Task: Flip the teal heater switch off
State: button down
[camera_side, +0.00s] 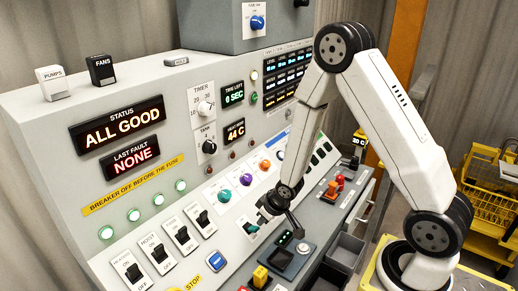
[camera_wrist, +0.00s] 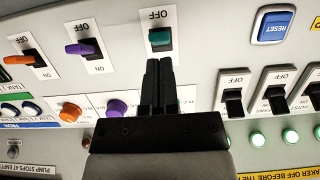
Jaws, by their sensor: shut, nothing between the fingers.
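The teal heater switch (camera_wrist: 160,39) is a small teal lever on a white plate in the upper middle of the wrist view. The word OFF reads upside down just above it; the lower part of the plate is hidden by my gripper (camera_wrist: 159,62). My gripper is shut and empty, its dark fingertips right at the lower edge of the teal lever. I cannot tell whether they touch it. In the side view the teal switch (camera_side: 251,228) shows small beside my wrist. Which way the lever is tipped is unclear.
A purple switch (camera_wrist: 80,48) and an orange switch (camera_wrist: 18,60) sit left of it in the wrist view. Black switches (camera_wrist: 234,101) and a blue RESET button (camera_wrist: 273,27) are to the right. The status display (camera_side: 121,130) reads ALL GOOD. Coloured knobs line the panel behind.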

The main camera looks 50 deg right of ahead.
jog(key=s+r, duration=0.5)
jog(key=s, duration=0.1)
jog(key=shift+s, duration=0.2)
jog(key=shift+r, duration=0.1)
dwell(0.5)
jog(key=s+a+r+g, duration=0.2)
jog(key=a+r, duration=0.3)
jog(key=r, duration=0.3)
jog(key=shift+s+g, duration=0.3)
jog(key=shift+s, duration=0.55)
dwell(0.7)
